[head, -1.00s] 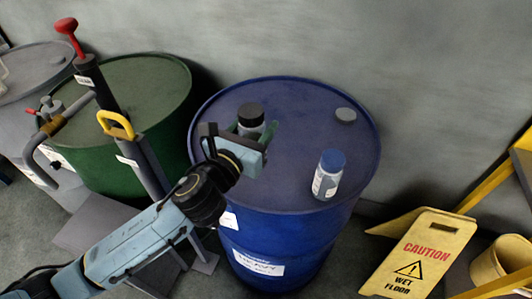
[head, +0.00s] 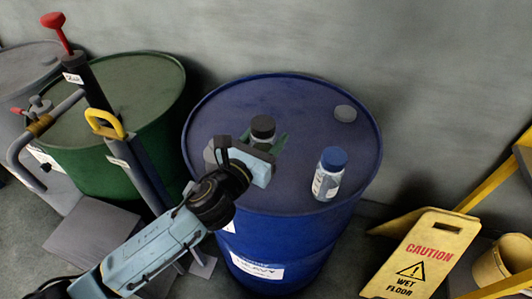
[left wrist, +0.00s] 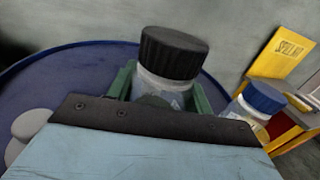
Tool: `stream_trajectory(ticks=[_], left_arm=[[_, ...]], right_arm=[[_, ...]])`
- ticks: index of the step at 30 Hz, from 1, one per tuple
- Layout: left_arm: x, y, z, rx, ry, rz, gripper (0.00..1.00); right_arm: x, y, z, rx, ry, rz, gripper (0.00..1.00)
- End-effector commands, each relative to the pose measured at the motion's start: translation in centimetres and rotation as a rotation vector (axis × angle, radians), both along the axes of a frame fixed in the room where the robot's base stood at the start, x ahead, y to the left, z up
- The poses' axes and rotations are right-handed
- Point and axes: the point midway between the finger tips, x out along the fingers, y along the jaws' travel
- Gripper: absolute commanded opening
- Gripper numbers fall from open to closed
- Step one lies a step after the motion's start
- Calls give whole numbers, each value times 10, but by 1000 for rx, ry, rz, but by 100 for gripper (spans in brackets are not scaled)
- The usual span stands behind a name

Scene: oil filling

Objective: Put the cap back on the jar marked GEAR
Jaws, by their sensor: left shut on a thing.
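A clear jar with a ribbed black cap (head: 263,127) is over the blue drum's top. It fills the middle of the left wrist view, where the black cap (left wrist: 173,52) sits on its mouth. My left gripper (head: 263,146) is shut on this jar, with green fingers on either side of its body. A second jar with a blue cap (head: 328,176) stands upright to the right, apart from the gripper; it also shows in the left wrist view (left wrist: 256,108). I cannot read either jar's mark. Whether the held jar touches the drum is unclear. My right gripper is not in view.
The blue drum (head: 230,103) has a grey bung (head: 345,112) at the back right. Grey round pieces (left wrist: 32,124) lie left of the gripper. A green drum (head: 140,75) with a pump stands left. A yellow caution sign (head: 420,253) stands right.

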Motion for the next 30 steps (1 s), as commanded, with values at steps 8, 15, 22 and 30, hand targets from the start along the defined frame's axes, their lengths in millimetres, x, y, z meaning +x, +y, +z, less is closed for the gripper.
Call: stream_trajectory(ticks=[8,15,22,30], left_arm=[[0,0,1,0,-2,0,0],[0,0,-31,-2,2,2,0],[0,0,-36,1,-2,0,0],[0,0,-40,0,0,0,54]], right_arm=[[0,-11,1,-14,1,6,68],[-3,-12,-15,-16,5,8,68],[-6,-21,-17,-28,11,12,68],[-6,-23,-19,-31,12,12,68]])
